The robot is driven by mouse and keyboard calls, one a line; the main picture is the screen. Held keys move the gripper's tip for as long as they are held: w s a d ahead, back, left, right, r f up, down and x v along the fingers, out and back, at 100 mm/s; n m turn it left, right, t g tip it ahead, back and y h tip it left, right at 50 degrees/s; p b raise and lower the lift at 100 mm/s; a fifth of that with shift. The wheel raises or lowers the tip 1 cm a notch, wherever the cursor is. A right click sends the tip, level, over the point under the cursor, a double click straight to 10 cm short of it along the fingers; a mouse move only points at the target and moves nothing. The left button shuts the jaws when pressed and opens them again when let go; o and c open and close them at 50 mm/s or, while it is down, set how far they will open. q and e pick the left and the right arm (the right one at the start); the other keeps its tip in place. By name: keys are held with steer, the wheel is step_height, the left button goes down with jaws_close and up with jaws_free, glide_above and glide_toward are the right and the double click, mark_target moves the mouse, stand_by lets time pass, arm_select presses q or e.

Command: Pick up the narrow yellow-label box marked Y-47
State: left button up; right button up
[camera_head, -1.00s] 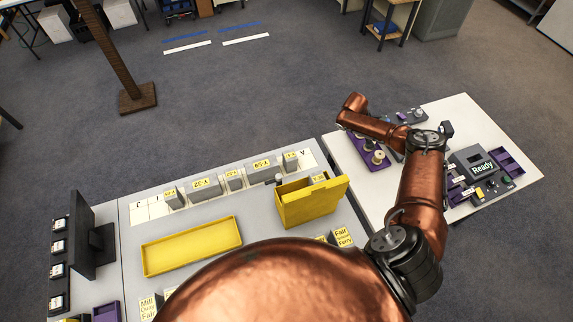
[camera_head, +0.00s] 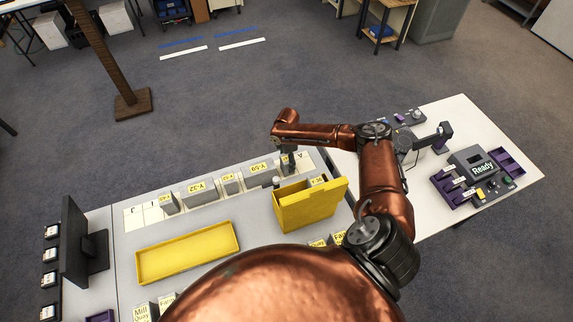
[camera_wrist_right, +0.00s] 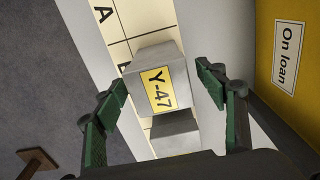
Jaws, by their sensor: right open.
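The narrow grey box with the yellow label Y-47 (camera_wrist_right: 156,88) stands upright on the white strip with letters, near the A end. In the right wrist view its label faces the camera. My right gripper (camera_wrist_right: 164,84) is open, with one green-padded finger on each side of the box and a gap on both sides. In the head view my right gripper (camera_head: 288,162) is over the A end of the row and mostly hides this box. My left gripper is not in view.
A second grey box (camera_wrist_right: 174,130) stands close beside it. The row of grey boxes (camera_head: 200,192) continues leftward. A tall yellow bin (camera_head: 312,208), marked "On loan" in the wrist view (camera_wrist_right: 288,60), stands close by. A flat yellow tray (camera_head: 188,252) lies in front. Bare floor is behind the table.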

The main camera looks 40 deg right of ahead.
steer(key=shift+d+f, duration=0.1)
steer(key=shift+f, duration=1.25)
steer(key=shift+c, duration=0.4)
steer(key=c, duration=1.4)
